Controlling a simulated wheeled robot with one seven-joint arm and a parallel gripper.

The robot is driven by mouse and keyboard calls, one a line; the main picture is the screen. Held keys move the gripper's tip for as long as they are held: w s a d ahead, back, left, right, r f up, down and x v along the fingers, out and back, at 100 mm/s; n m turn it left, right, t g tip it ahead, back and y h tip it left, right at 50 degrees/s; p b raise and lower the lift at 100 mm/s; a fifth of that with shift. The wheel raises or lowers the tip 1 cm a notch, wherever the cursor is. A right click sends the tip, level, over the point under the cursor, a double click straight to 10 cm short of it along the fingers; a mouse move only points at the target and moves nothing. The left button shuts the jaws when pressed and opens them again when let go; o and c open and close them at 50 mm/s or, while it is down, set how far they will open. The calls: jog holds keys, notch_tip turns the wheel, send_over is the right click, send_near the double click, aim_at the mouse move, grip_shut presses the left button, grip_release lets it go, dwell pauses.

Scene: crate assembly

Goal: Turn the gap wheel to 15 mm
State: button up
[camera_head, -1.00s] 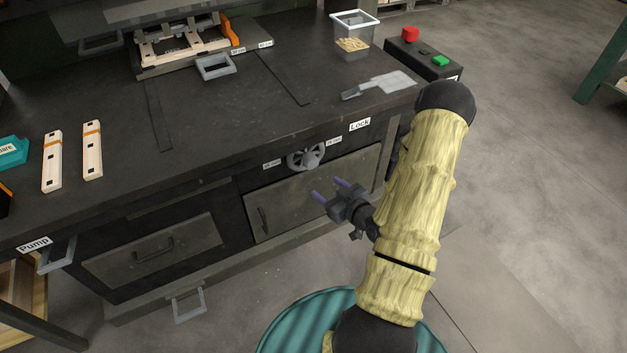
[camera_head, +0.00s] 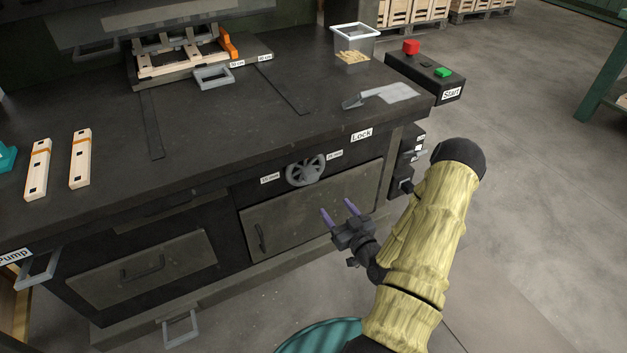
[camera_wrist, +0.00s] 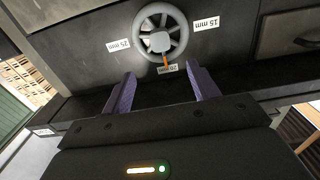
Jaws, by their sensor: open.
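The gap wheel (camera_head: 305,170) is a grey spoked handwheel on the dark front of the bench. The wrist view shows the wheel (camera_wrist: 160,33) close up, with a pale hub and an orange pointer (camera_wrist: 166,60) aimed at the 20 mm label (camera_wrist: 168,69). In that view the 25 mm label (camera_wrist: 118,45) is left of the wheel and the 15 mm label (camera_wrist: 206,23) is right of it. My gripper (camera_head: 338,211) is open and empty, with purple fingers pointing toward the bench front. It is apart from the wheel, to its lower right in the head view.
A panel with a handle (camera_head: 262,238) lies below the wheel. The Lock label (camera_head: 361,135) is on the bench edge above right. A scoop (camera_head: 382,95), a clear bin (camera_head: 353,45) and a Start button box (camera_head: 425,75) are at the right end. Open floor lies to the right.

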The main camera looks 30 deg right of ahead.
aim_at(313, 178)
jog(key=w+b, duration=0.1)
jog(key=w, duration=0.4)
jog(key=w+b, duration=0.1)
jog(key=w, duration=0.3)
jog(key=w+b, duration=0.1)
jog(key=w, duration=0.4)
jog(key=shift+w+a, duration=0.25)
jog(key=shift+w, duration=0.05)
grip_shut()
